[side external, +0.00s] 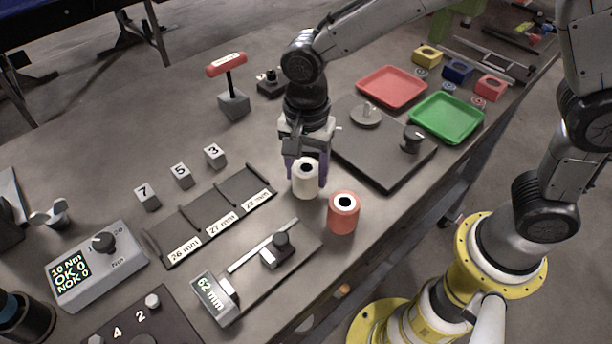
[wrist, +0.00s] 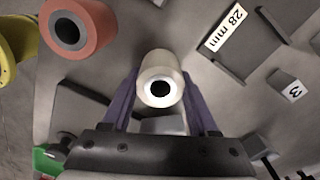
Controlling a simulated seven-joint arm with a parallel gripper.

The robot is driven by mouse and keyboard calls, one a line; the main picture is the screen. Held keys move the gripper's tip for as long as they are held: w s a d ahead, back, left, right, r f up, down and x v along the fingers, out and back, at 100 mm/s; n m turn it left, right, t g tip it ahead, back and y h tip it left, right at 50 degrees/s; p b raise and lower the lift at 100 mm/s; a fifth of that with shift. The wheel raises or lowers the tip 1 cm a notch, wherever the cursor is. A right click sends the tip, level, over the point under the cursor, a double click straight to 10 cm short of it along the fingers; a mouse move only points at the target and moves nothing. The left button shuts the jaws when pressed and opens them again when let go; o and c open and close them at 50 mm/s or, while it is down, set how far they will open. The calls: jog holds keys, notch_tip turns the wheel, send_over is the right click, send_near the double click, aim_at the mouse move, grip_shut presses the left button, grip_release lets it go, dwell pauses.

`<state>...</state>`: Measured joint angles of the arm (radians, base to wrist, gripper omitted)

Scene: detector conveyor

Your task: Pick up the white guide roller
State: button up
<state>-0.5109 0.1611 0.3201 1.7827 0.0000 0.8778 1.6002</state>
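The white guide roller (side external: 305,183) is a short upright cylinder with a dark central bore, on the table left of the red roller (side external: 343,214). In the wrist view the white roller (wrist: 160,72) sits between my two purple fingers. My gripper (side external: 306,170) points down over it, with one finger on each side. The fingers lie very close to the roller's sides, and I cannot tell whether they press on it. The roller's base is near the table surface; any small gap under it cannot be made out.
The red roller stands close by, also in the wrist view (wrist: 78,32). A dark plate with a knob (side external: 385,150) lies behind right. The slotted gauge tray (side external: 210,215) is left, and the 62 mm measuring device (side external: 250,272) is in front. Red (side external: 392,87) and green (side external: 446,118) trays are farther back.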

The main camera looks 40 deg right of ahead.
grip_shut()
jog(key=shift+r, duration=0.15)
